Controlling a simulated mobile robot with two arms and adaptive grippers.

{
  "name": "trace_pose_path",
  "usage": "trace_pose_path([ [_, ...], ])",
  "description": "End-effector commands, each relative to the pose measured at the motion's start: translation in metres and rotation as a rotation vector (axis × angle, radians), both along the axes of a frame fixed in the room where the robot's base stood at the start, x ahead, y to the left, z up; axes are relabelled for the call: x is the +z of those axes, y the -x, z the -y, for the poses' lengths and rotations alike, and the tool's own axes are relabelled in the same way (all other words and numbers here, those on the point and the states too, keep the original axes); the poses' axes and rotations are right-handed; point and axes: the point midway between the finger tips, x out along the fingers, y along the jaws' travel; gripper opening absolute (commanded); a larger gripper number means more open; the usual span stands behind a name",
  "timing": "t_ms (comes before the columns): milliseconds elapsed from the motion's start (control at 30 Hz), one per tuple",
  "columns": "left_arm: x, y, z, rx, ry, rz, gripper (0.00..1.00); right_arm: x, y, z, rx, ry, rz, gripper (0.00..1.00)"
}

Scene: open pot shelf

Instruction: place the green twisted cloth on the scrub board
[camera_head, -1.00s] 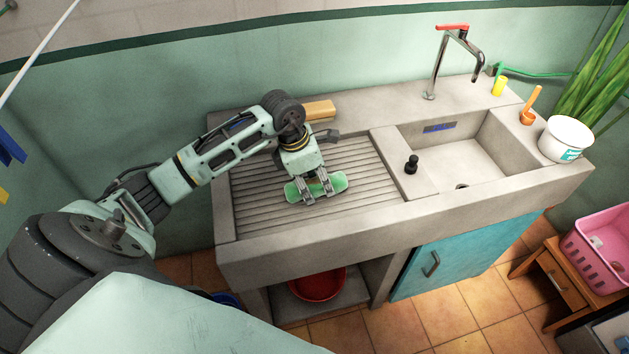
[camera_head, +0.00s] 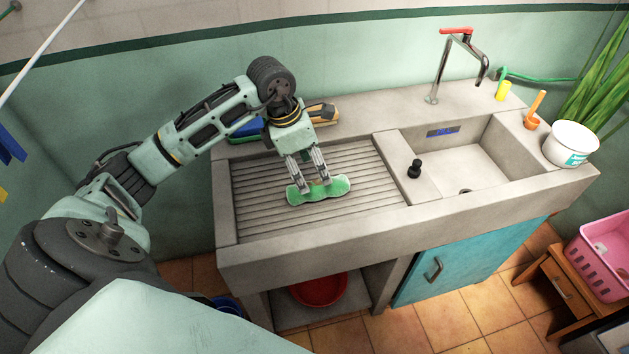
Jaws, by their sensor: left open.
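The green twisted cloth (camera_head: 326,191) lies on the ribbed scrub board (camera_head: 262,203), near its front middle. My left gripper (camera_head: 312,181) is open just above and behind the cloth, its fingers pointing down at it. The fingertips overlap the cloth's back edge in the picture; I cannot tell whether they touch it. My left arm comes in from the left across the board's back left corner. My right gripper does not show.
The sink basin (camera_head: 470,160) with a tap (camera_head: 434,85) is right of the board. A black stopper (camera_head: 414,169) stands on the divider. A white tub (camera_head: 570,144) and an orange scoop (camera_head: 532,120) stand at the right.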

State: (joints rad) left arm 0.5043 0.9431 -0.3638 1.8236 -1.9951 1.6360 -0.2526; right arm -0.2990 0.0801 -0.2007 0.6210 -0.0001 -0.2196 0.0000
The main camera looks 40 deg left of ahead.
Motion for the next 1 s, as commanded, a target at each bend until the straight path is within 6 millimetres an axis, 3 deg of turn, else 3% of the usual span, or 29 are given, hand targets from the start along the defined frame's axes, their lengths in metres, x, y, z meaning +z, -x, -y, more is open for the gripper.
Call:
trace_pose_path([
  [100,0.021,0.004,-0.005,0.001,-0.002,0.003,0.61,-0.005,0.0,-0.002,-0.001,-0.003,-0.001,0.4],
  [300,0.041,0.009,-0.008,0.001,-0.001,0.0,0.61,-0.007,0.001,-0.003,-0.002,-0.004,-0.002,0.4],
  [1000,0.043,0.009,-0.008,0.001,0.001,-0.001,0.61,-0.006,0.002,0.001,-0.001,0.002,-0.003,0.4],
])
